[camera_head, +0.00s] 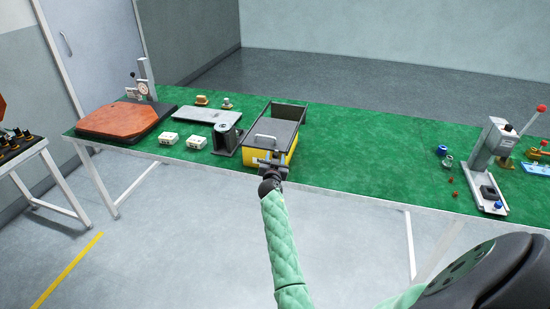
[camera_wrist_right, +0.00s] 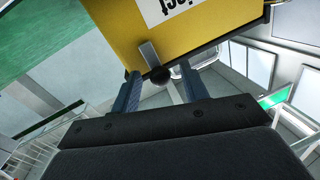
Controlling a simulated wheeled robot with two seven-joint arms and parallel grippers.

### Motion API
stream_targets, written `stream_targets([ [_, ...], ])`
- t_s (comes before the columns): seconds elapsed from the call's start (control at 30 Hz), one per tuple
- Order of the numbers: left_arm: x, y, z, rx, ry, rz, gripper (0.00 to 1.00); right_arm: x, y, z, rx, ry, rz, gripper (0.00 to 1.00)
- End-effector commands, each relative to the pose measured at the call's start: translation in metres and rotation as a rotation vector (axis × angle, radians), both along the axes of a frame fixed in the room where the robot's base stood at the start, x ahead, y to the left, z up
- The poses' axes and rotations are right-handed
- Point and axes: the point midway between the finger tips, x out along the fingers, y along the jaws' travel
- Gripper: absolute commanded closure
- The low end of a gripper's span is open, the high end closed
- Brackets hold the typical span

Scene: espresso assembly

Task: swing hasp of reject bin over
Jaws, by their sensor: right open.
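The reject bin (camera_head: 289,159) is a yellow box with a grey lid and a handle, standing at the front edge of the green table. Its yellow wall with a white label, text upside down, fills the top of the right wrist view (camera_wrist_right: 205,28). The hasp (camera_wrist_right: 149,53) is a short metal strip with a dark round knob, lying against that wall. My right gripper (camera_wrist_right: 160,76) is open, with one finger on each side of the knob. I cannot tell if the fingers touch it. In the head view, my right gripper (camera_head: 271,163) is at the bin's front. My left gripper is out of view.
Left of the bin on the table (camera_head: 370,165) are a dark grey bracket (camera_head: 225,139), two small white boxes (camera_head: 196,142), a grey plate (camera_head: 207,115) and a red-brown pad (camera_head: 120,118). A lever press (camera_head: 492,150) stands at the right.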

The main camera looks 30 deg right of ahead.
Motion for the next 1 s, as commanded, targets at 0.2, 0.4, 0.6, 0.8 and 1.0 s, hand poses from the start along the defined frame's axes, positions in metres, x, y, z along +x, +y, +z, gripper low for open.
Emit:
stream_targets([
  [0.2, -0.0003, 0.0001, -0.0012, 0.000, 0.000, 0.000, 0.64, 0.0006, -0.0005, 0.0000, 0.000, 0.000, 0.000, 0.55],
  [0.4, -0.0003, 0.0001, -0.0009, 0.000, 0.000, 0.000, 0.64, 0.0006, -0.0004, 0.0000, 0.000, 0.000, 0.000, 0.87],
  [0.6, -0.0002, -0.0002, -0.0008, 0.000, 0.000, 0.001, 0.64, 0.0006, -0.0002, 0.0001, -0.002, 0.001, 0.000, 1.00],
  [0.8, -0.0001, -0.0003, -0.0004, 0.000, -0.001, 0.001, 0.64, 0.0015, 0.0006, 0.0004, -0.025, 0.030, 0.001, 1.00],
  [1.0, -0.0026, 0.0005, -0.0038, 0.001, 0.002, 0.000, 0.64, 0.0039, 0.0027, 0.0007, -0.095, 0.111, 0.001, 1.00],
])
